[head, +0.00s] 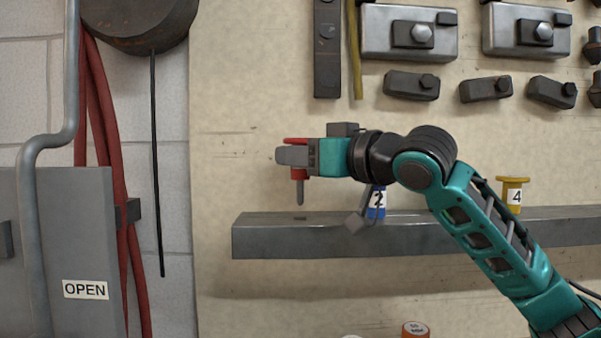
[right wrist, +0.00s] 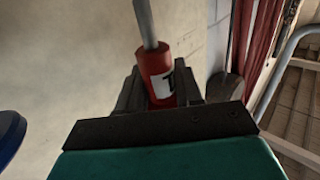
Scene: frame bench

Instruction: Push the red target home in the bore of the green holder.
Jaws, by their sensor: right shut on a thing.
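My right gripper (head: 293,156) is shut on the red target (head: 299,174), which hangs upright with its grey pin pointing down. The pin's tip is above the grey bar (head: 270,238) and apart from it, over a small dark spot on the bar's top. In the right wrist view the red target (right wrist: 161,79) sits between the fingers (right wrist: 160,92), with a white label showing part of a letter. I see no green holder in either view. My left gripper is not in view.
Clamps hang on the wall board above. A grey cabinet (head: 70,250) and red hoses (head: 112,180) are at left. An orange roll (head: 415,330) lies below.

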